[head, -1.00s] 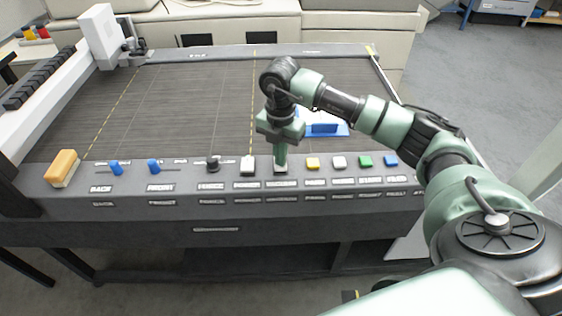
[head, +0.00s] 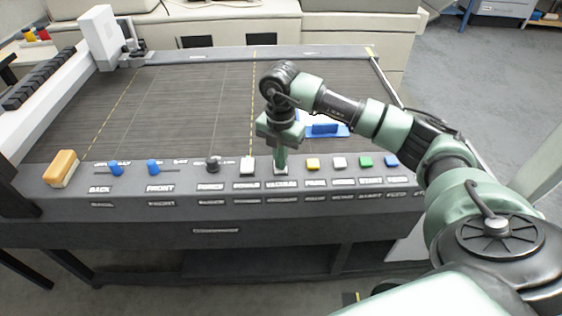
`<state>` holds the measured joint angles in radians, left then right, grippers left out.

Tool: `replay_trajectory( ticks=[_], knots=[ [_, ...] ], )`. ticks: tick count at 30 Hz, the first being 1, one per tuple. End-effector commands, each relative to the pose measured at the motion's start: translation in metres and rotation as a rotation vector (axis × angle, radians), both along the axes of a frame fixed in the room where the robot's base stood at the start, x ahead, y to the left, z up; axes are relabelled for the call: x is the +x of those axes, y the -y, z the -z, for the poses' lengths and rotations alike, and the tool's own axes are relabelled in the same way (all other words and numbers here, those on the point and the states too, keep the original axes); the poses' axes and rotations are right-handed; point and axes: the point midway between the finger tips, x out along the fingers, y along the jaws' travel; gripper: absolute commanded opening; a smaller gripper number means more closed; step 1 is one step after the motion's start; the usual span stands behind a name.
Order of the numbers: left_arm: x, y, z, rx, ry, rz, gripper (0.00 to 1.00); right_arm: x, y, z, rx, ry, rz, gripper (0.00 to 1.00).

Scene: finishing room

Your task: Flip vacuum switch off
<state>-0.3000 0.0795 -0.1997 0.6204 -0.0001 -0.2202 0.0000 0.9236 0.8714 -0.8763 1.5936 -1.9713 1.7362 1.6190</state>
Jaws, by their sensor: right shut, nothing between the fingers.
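The vacuum switch (head: 281,171) is a white rocker above the label that reads VACUUM, on the front panel of the cutting table. My right gripper (head: 281,166) points straight down on it, shut and empty, with its fingertips at the switch. The fingers hide most of the switch, so I cannot tell which way it is tipped or whether they press it. My left gripper is not in view.
A black knob (head: 213,164), blue sliders (head: 153,167) and a tan block (head: 61,168) are further left. A blue-handled tool (head: 325,130) lies behind my gripper.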

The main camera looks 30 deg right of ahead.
Motion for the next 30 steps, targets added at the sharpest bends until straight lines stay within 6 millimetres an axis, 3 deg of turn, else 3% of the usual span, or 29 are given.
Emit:
replay_trajectory(
  ticks=[24, 30],
  knots=[
    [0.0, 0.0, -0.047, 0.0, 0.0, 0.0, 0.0, 0.0, 0.0, -0.066, -0.001, 0.0, 0.001, 0.0],
    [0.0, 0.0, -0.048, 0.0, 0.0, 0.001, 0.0, 0.0, 0.0, -0.069, 0.0, -0.001, 0.001, 0.0]
  ],
)
